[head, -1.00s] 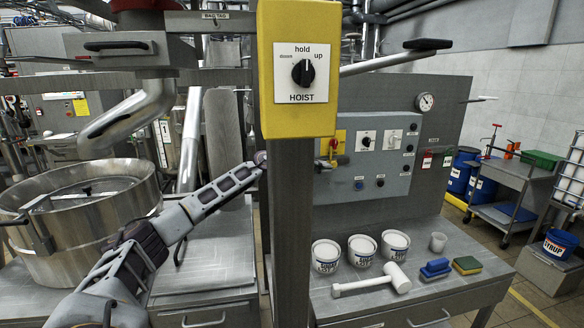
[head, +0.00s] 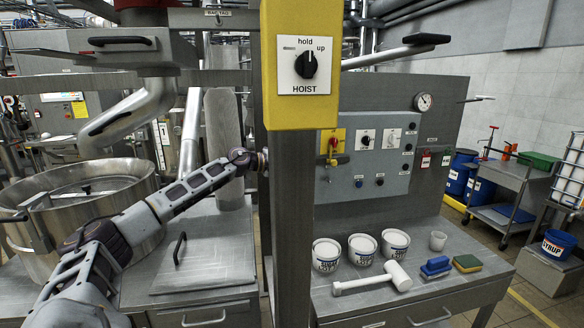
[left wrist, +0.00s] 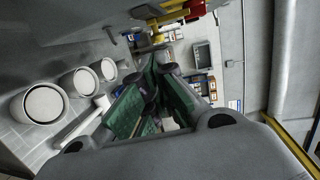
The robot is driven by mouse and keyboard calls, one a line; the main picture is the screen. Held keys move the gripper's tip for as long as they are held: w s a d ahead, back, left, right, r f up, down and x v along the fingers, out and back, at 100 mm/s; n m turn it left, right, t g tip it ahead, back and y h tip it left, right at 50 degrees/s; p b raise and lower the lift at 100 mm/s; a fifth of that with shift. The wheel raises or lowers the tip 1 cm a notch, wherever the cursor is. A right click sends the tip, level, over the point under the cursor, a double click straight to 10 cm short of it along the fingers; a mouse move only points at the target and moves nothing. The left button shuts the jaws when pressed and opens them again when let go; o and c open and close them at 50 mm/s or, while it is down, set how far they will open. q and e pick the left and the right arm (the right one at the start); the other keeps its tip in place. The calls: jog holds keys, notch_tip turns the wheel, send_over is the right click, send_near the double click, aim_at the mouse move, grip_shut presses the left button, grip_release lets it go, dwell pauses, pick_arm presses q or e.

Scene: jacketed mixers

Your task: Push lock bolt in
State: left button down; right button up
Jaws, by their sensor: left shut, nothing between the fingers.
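I cannot pick out a lock bolt with certainty. The yellow and red fitting also shows at the top of the left wrist view (left wrist: 195,10). My left arm comes in from the left and ends at the post, so its gripper is hidden in the head view. In the left wrist view my left gripper (left wrist: 162,68) is shut and empty, its dark green fingers pointing towards the panel side. Contact cannot be told. My right gripper is out of view.
A grey post (head: 292,220) with a yellow hoist box (head: 300,110) stands in front. A steel mixer bowl (head: 80,205) stands left.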

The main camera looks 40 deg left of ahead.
pick_arm(q)
jog(key=b+v, duration=0.2)
jog(key=v, duration=0.1)
jog(key=shift+s+a, duration=0.25)
jog(key=shift+s, duration=0.1)
jog(key=shift+s+r, duration=0.1)
dwell(0.8)
